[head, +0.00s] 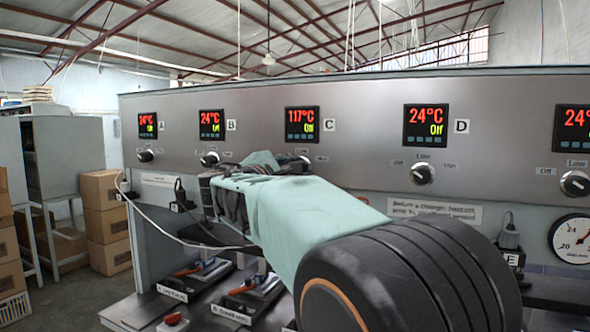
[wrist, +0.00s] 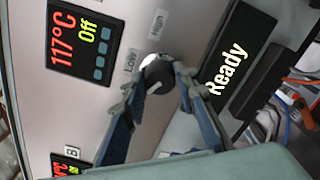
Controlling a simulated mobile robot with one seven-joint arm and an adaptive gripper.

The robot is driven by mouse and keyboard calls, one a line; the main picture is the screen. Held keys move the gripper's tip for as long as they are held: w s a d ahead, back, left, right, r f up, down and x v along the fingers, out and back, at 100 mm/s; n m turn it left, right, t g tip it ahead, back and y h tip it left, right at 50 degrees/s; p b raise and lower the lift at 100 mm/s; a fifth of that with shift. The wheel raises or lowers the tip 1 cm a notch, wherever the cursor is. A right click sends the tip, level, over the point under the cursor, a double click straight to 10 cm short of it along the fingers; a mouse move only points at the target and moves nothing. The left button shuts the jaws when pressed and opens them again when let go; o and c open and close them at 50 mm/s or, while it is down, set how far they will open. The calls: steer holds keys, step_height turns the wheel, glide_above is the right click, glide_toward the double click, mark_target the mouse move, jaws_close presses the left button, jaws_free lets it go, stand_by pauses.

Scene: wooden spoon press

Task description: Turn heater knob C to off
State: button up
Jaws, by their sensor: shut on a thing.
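Heater knob C (wrist: 157,75) is a round black knob under the display marked C. My gripper (wrist: 156,82) has a finger on each side of it and is shut on it. A pale mark on the knob's face points down and to the left in the wrist view. The "Low" and "High" labels show beside it; an "Off" label by the knob is hidden behind a finger. Display C (head: 302,125) reads 117°C in red and "Off" in green; it also shows in the wrist view (wrist: 82,40). In the head view my arm hides most of the knob.
Display B (head: 211,125) and display D (head: 425,125) both read 24°C and "Off". Knob D (head: 422,174) stands right of my arm. A "Ready" screen (wrist: 238,55) is close to my gripper. Tools on plates (head: 205,270) lie on the lower shelf.

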steer(key=o, duration=1.2)
steer(key=shift+c, duration=0.2)
steer(key=v, duration=1.2)
